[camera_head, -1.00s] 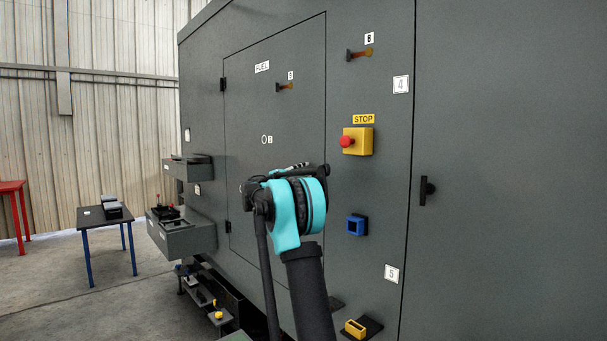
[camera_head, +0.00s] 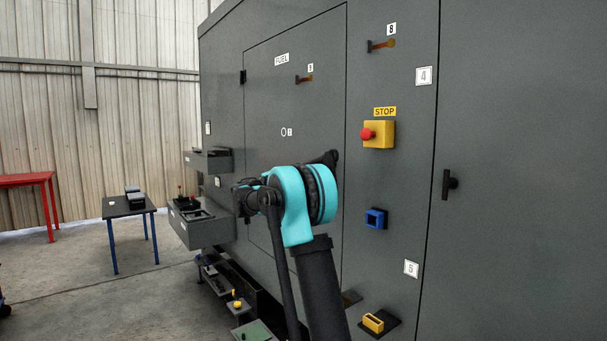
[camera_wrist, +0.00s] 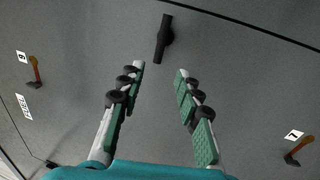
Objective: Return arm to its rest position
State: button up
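My arm shows in the head view with its teal elbow (camera_head: 302,200) in front of the grey enclosure (camera_head: 520,180). My gripper's fingers are not clearly visible there. In the wrist view my gripper (camera_wrist: 160,72) is open, its two green-padded fingers apart with nothing between them. The wrist view faces the grey panel, and a black handle (camera_wrist: 164,38) lies just beyond the fingertips. I see no contact with it, though the exact distance is hard to tell.
The enclosure carries a red stop button (camera_head: 367,134) on a yellow box, a blue square fitting (camera_head: 375,219) and a yellow fitting (camera_head: 373,322) low down. Grey drawers (camera_head: 196,225) jut out at left. A small black table (camera_head: 128,207) and a red table (camera_head: 28,180) stand farther left on open floor.

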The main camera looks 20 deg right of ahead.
jog(key=s+d+f+m+g+y, duration=0.25)
jog(key=s+f+y, duration=0.65)
jog(key=s+f, duration=1.45)
jog(key=s+a+f+y, duration=0.3)
jog(key=s+a+f, duration=0.2)
jog(key=s+f, duration=0.2)
jog(key=s+a+f+m+y, duration=0.1)
jog(key=s+a+f+y, duration=0.2)
jog(key=s, duration=0.7)
jog(key=s+a+f+y, duration=0.4)
jog(key=s+a+f, duration=0.3)
jog(key=s+f, duration=0.2)
jog(key=shift+a+f+m, duration=0.3)
jog(key=shift+f+m, duration=0.05)
jog(key=shift+f, duration=0.45)
